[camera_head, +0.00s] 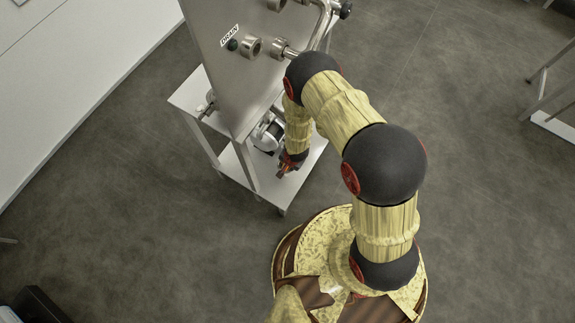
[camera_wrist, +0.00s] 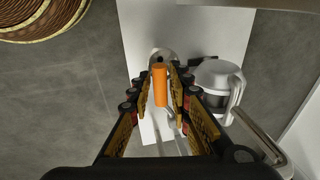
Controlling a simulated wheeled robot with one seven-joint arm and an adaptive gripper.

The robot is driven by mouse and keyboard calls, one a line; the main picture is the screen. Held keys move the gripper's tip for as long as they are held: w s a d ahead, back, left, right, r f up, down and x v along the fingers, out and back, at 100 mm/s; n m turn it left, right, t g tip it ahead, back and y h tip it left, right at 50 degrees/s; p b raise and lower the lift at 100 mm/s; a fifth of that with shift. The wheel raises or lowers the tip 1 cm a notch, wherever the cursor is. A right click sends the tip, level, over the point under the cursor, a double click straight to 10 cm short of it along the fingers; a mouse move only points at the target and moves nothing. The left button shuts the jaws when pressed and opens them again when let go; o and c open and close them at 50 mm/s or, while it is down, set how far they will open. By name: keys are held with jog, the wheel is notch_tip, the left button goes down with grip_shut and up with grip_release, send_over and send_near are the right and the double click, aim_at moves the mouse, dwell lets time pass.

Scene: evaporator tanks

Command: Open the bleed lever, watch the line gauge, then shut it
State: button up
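An orange lever handle (camera_wrist: 160,85) stands in the middle of the wrist view. My gripper (camera_wrist: 161,74) has its two fingers on either side of this handle, with a narrow gap showing at each side, so it looks open around it. Behind the handle's far end is a round metal fitting (camera_wrist: 162,56). In the head view my gripper (camera_head: 290,163) is low beside the stand, at the edge of its lower shelf; the handle is too small to make out there. I cannot make out a gauge with a readable dial.
A steel panel (camera_head: 227,75) with a DRAIN label (camera_head: 230,36) and pipe fittings rises above the stand's lower shelf (camera_head: 233,165). A grey-lidded jug-like vessel (camera_wrist: 218,78) is close to my right finger. A metal rail (camera_wrist: 258,137) runs at lower right.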

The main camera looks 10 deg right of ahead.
jog(key=v, duration=1.2)
dwell(0.3)
jog(key=s+d+r+n+g+h, duration=0.25)
jog(key=s+d+r+n, duration=0.2)
jog(key=s, duration=0.35)
jog(key=s+d+r+n+t, duration=0.1)
jog(key=d+r+t, duration=0.1)
jog(key=r, duration=1.4)
jog(key=s+d+r+n+t+y, duration=0.1)
jog(key=s+d+r+t, duration=0.1)
jog(key=r, duration=1.4)
jog(key=s+d+r+n+t, duration=0.1)
jog(key=d+r, duration=0.3)
jog(key=r, duration=1.2)
jog(key=shift+s+t, duration=0.45)
jog(key=shift+s, duration=0.15)
